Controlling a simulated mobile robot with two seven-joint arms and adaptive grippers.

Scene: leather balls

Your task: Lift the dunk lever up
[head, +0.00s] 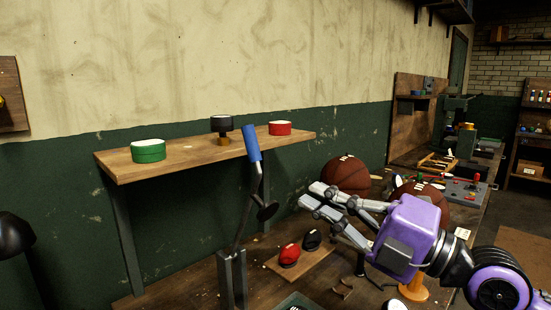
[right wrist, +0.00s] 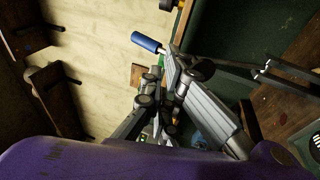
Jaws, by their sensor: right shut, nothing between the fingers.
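The lever with a blue handle (head: 251,143) stands upright, slightly tilted, on a grey metal bracket in the head view. A dark round knob sits on its lower rod. Its blue handle (right wrist: 148,42) also shows in the right wrist view, beyond my fingers. My right gripper (head: 312,195) is shut and empty. It points left, to the right of the lever and lower than the blue handle, and looks apart from it. My left gripper is not in view.
A wooden shelf (head: 190,163) behind the lever holds a green tin (head: 148,151), a black-topped piece (head: 222,125) and a red tin (head: 280,128). Brown balls (head: 346,177) stand behind my right gripper. A small board with red (head: 290,255) and black pieces lies below it.

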